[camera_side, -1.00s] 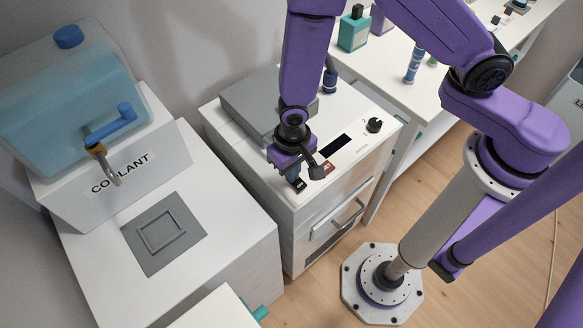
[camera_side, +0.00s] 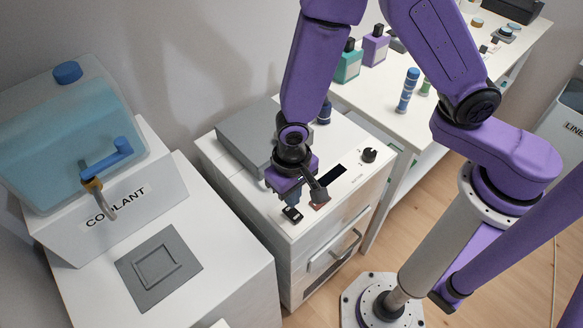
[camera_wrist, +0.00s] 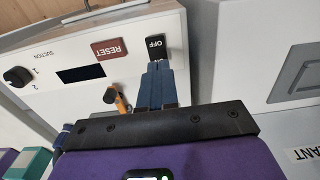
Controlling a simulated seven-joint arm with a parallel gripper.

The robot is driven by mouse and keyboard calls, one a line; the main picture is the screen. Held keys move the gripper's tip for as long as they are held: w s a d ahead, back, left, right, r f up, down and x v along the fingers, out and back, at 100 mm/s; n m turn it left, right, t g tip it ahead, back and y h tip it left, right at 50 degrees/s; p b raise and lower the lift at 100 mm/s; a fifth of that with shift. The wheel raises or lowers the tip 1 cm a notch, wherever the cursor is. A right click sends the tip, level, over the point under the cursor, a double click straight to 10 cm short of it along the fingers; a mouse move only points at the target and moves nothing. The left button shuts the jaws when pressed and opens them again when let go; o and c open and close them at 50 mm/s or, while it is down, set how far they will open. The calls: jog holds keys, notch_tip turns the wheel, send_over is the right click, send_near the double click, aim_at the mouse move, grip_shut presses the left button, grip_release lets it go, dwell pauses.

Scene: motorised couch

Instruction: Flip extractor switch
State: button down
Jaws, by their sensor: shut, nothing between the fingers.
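The black extractor switch (camera_side: 292,214) sits at the front-left corner of the white cabinet's top panel. In the wrist view the switch (camera_wrist: 156,47) shows the word OFF, upside down. My gripper (camera_side: 291,199) is shut and empty, fingers pointing down at the switch. In the wrist view the blue fingertips of my gripper (camera_wrist: 155,67) are together right at the switch's near edge. I cannot tell whether they touch it.
A red RESET button (camera_wrist: 109,49), a dark display (camera_wrist: 81,74) and a black SUCTION knob (camera_wrist: 18,76) share the panel. A grey box (camera_side: 248,132) stands behind. The coolant tank (camera_side: 65,135) stands left; a table with bottles (camera_side: 408,90) is at the back right.

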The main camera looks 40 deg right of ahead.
aim_at(288, 209)
notch_tip(288, 209, up, 9)
dwell(0.5)
jog(key=shift+r, duration=0.1)
jog(key=shift+w+d+r, duration=0.1)
jog(key=shift+w+d, duration=0.05)
jog(key=shift+w, duration=0.6)
notch_tip(288, 209, down, 14)
jog(key=shift+f, duration=0.1)
dwell(0.7)
